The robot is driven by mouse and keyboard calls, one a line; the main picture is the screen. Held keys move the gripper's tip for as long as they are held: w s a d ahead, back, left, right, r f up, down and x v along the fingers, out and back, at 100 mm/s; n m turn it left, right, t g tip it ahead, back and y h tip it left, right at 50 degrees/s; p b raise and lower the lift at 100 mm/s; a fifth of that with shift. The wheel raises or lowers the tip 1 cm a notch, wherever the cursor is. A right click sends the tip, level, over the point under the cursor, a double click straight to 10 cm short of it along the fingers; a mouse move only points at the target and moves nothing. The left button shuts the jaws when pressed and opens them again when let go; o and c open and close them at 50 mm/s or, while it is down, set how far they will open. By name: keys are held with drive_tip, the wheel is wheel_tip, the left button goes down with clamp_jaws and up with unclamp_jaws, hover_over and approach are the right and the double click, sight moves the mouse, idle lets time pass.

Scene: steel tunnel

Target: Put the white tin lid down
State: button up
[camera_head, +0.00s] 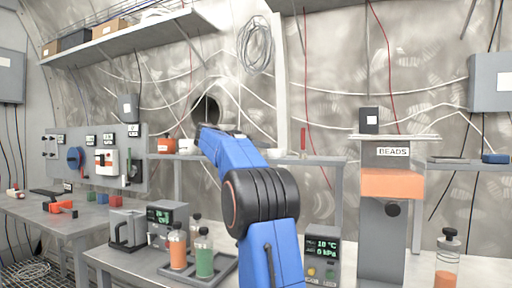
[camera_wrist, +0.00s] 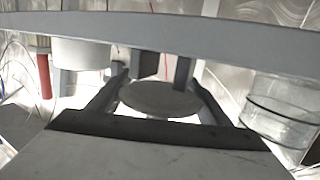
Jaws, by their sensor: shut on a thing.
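In the wrist view my gripper (camera_wrist: 158,84) is shut on a flat round lid (camera_wrist: 160,99), with one dark finger on each side of it. The lid looks grey in the shade and lies about level. I cannot tell whether it touches the bright surface below it. A white round tin (camera_wrist: 82,54) stands to the left, partly cut off by a grey beam. In the head view my blue arm reaches up toward the back shelf and hides my gripper and the lid. A small white thing (camera_head: 185,146) shows just left of the arm's end.
A grey beam (camera_wrist: 150,33) crosses above the lid. In the head view bottles (camera_head: 204,258) stand in a tray, beside a BEADS dispenser (camera_head: 392,182).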

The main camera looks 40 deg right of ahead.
drive_tip(key=shift+f, duration=0.4)
drive_tip(key=o, duration=0.8)
drive_tip(key=shift+f, duration=0.1)
drive_tip(key=shift+c, duration=0.2)
drive_tip(key=shift+r, duration=0.65)
drive_tip(key=a+r, duration=0.1)
drive_tip(key=a, duration=1.1)
drive_tip(key=shift+r, duration=0.3)
